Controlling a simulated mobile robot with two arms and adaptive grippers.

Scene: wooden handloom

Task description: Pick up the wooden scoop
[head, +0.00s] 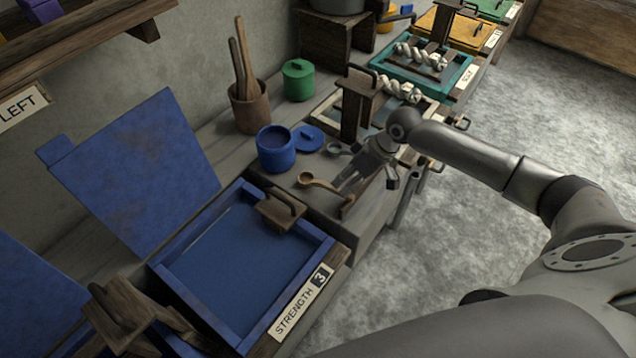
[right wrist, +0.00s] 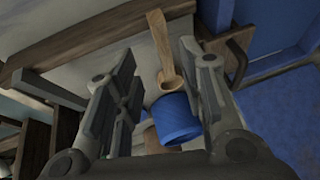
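The wooden scoop (head: 317,182) lies on the grey bench top just right of the blue pot, with its round bowl toward the pot and its handle toward the bench's front edge. My right gripper (head: 368,183) is open and empty, pointing down near the handle end. In the right wrist view, the scoop (right wrist: 163,48) shows between the two spread fingers of my right gripper (right wrist: 160,65), nearer the right finger. I see no contact; the exact height gap cannot be told. My left gripper is not in view.
A blue tray (head: 240,265) with a wooden handled block (head: 281,212) is in front. A wooden stand (head: 358,105) rises behind my gripper.

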